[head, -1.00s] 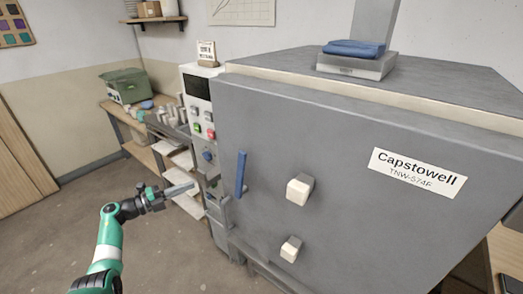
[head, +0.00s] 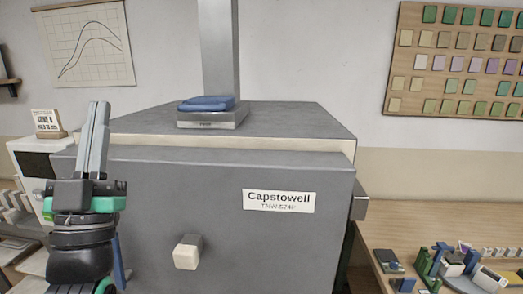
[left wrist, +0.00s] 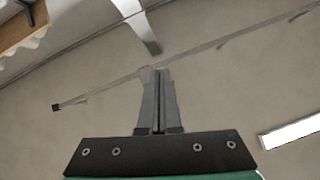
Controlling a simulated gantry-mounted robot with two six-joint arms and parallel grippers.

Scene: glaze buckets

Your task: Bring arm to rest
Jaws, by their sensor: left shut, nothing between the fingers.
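My left gripper (head: 97,125) stands upright at the left of the head view, in front of the grey kiln (head: 215,215). Its fingers point up and are shut with nothing between them. In the left wrist view the left gripper (left wrist: 159,72) points toward the ceiling, its two fingers together and empty. The lower part of the left arm is cut off by the frame's bottom edge. My right gripper is not in view.
A blue cloth (head: 207,103) lies on a small grey box on the kiln top. A pale knob (head: 187,252) juts from the kiln door. A control box (head: 38,170) stands at left. A wooden bench (head: 430,225) with small items is at right.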

